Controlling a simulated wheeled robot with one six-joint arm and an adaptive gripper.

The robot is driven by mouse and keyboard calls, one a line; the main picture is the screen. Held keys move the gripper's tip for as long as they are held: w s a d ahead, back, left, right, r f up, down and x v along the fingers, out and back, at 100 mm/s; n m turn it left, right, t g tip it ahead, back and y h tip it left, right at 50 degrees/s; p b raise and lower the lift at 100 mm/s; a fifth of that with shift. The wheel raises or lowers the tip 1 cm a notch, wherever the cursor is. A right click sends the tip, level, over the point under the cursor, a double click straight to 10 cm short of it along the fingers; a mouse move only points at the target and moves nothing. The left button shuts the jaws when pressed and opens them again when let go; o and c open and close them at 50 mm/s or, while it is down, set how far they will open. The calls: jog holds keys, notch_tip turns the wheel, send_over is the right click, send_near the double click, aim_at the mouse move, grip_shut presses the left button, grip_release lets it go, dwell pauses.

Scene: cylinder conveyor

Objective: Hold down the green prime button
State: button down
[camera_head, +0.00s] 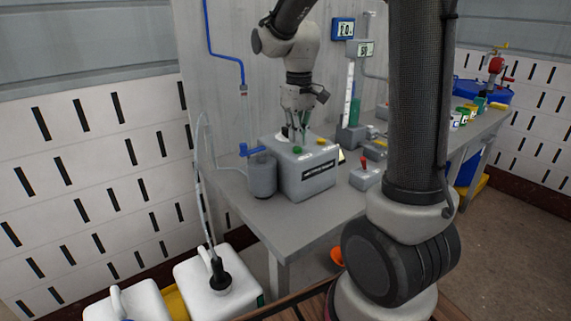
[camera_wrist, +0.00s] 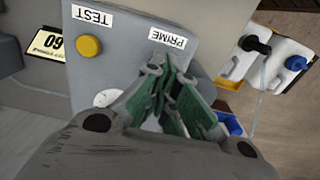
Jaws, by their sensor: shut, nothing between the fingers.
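The grey pump box (camera_head: 305,178) stands on the bench, with a green button (camera_head: 298,149) and a yellow button (camera_head: 321,141) on its top. In the wrist view the yellow button (camera_wrist: 89,46) sits by the TEST label (camera_wrist: 92,15), and the PRIME label (camera_wrist: 167,38) is just beyond my fingertips. My gripper (camera_head: 299,138) points down over the box top, close behind the green button in the head view. It is shut and empty. In the wrist view my gripper (camera_wrist: 168,68) hides the green button. I cannot tell whether the tips touch it.
A grey cylinder (camera_head: 262,175) with a blue valve stands left of the box. A small box with a red switch (camera_head: 364,167) stands to the right. White jugs (camera_head: 205,285) stand on the floor below. A white round part (camera_wrist: 107,97) is on the box top.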

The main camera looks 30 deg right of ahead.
jog(key=shift+f, duration=1)
dwell(4.2)
jog(key=shift+r, duration=3.55)
jog(key=shift+m, duration=0.5)
jog(key=s+f, duration=0.2)
jog(key=s, duration=0.1)
jog(key=shift+s+d, duration=0.1)
jog(key=shift+s, duration=0.2)
jog(key=s+r+t, duration=0.1)
jog(key=s+t, duration=0.1)
jog(key=s, duration=0.6)
jog(key=s+d+r+m+t, duration=0.1)
jog(key=s+r+t, duration=0.1)
jog(key=s, duration=0.7)
jog(key=shift+r, duration=0.3)
jog(key=shift+d, duration=0.1)
